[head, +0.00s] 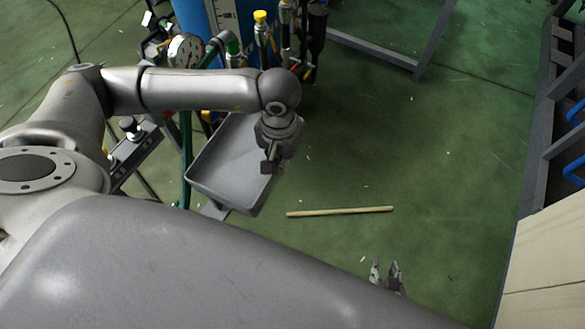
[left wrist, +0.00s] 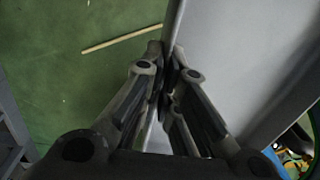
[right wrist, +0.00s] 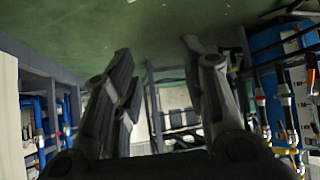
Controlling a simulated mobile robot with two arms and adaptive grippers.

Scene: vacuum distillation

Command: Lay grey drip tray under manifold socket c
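The grey drip tray (head: 228,160) hangs beside the manifold stand in the head view, with its open side up and slightly tilted. My left gripper (head: 269,166) is shut on the tray's right rim. In the left wrist view, both fingers (left wrist: 168,72) pinch the thin wall of the tray (left wrist: 235,55). The manifold, with a gauge (head: 185,50) and coloured caps, stands behind the tray; I cannot tell which socket is c. My right gripper (head: 385,272) is low at the front right, open and empty; its spread fingers show in the right wrist view (right wrist: 160,75).
A blue vessel (head: 207,14) stands behind the manifold. A green hose (head: 186,150) runs down along the tray's left side. A thin wooden stick (head: 340,211) lies on the green floor. A rack (head: 540,120) stands at the right.

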